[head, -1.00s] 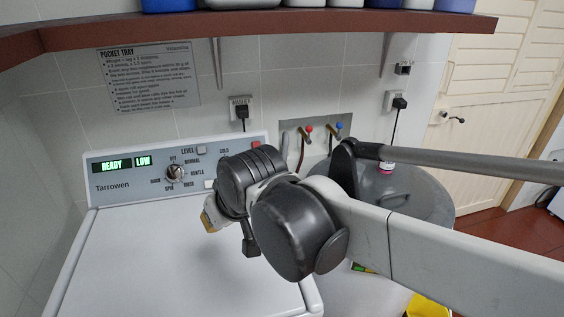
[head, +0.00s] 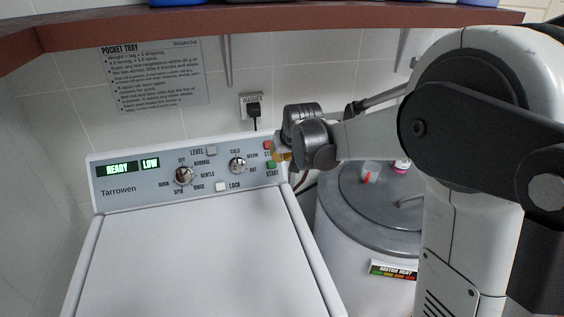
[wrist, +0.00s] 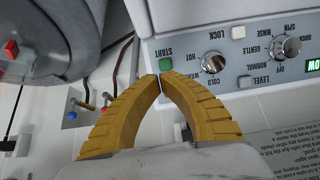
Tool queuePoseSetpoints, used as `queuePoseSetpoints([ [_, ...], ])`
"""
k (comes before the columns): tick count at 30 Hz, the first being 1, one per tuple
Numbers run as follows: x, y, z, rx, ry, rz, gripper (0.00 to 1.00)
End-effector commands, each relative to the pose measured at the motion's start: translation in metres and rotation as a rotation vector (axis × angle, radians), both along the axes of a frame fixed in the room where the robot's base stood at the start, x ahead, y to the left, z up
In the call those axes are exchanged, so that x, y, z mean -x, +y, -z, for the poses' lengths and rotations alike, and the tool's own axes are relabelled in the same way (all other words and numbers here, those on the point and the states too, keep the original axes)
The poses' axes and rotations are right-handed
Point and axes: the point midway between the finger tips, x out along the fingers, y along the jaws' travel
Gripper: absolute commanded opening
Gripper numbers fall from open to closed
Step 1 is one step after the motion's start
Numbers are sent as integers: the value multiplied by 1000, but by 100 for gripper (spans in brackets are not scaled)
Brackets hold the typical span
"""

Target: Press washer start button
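The white washer (head: 200,260) has a grey control panel (head: 135,190) with displays reading READY and LOW. Its green START button (head: 270,165) is at the panel's right end, below a partly covered red button (head: 268,145). The green button also shows in the wrist view (wrist: 166,64), just beyond my fingertips. My gripper (head: 279,156) is at that right end. In the wrist view its yellow ribbed fingers (wrist: 160,77) meet at the tips and hold nothing. I cannot tell whether the tips touch the panel.
Two dials (head: 184,176) (head: 238,165), a LEVEL button (head: 211,151) and a LOCK button (head: 221,187) are also on the panel. A grey-lidded drum (head: 345,215) stands to the right of the washer. A brown shelf (head: 70,32) runs above. A washer plug (head: 253,110) is on the wall.

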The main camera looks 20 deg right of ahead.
Motion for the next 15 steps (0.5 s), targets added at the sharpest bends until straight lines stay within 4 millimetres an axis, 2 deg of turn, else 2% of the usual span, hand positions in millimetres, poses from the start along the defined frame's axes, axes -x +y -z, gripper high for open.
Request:
queuePoseSetpoints([
  [9, -1, 0, 2, 0, 0, 0, 0],
  [15, -17, 0, 24, 0, 0, 0, 0],
])
